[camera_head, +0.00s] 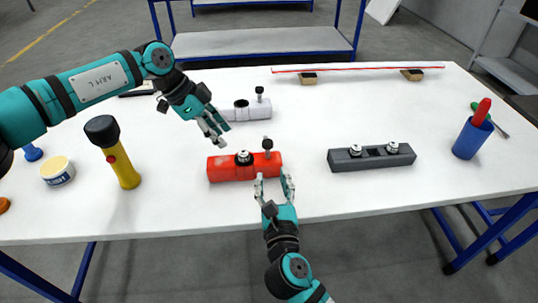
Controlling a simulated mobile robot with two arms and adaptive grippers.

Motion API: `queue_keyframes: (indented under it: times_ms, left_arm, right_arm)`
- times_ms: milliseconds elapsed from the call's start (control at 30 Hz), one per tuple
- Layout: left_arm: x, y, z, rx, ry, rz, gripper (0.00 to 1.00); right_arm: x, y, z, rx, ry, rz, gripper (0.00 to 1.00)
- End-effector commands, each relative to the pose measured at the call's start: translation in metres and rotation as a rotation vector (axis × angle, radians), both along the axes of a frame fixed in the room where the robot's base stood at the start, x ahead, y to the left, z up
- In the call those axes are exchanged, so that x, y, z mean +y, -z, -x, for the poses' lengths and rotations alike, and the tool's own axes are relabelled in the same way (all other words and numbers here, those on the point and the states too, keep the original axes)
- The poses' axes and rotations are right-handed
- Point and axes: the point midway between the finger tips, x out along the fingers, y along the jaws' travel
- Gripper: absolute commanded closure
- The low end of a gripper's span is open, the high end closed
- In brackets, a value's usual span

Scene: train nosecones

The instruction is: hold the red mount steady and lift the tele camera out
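The red mount (225,171) lies on the white table near its front edge. A short dark cylinder with a light top (244,158), which I take for the tele camera, sits upright in it. A black knob (267,144) stands up at the mount's right part. My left gripper (216,131) is open and empty, above and behind the mount's left part. My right gripper (273,183) is open at the mount's front right corner, one finger before its front face and one by its right end. I cannot tell whether they touch it.
A white mount (233,114) with a dark hole and black knob stands behind. A dark grey block (370,162) holding two small silver-topped cylinders lies right. A yellow-black flashlight (122,168) and round tub (57,171) stand left; a blue cup (472,138) stands far right.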

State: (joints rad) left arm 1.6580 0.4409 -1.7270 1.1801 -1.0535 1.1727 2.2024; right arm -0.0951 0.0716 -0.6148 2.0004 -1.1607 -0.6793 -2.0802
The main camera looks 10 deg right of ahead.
Motion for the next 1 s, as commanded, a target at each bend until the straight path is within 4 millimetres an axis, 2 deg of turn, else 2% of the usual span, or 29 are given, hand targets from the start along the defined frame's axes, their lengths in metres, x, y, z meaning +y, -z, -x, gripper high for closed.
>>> queue_keyframes:
  times_ms: [600, 800, 1000]
  left_arm:
    - [0.0, 0.0, 0.0, 0.0, 0.0, 0.0, 0.62]
    - [0.0, 0.0, 0.0, 0.0, 0.0, 0.0, 0.62]
    - [0.0, 0.0, 0.0, 0.0, 0.0, 0.0, 0.62]
  right_arm:
    - [0.0, -0.001, -0.121, 0.0, 0.004, -0.003, 0.62]
    - [0.0, 0.0, -0.148, 0.001, 0.004, -0.002, 0.62]
    - [-0.001, 0.0, -0.158, 0.001, 0.003, -0.003, 0.62]
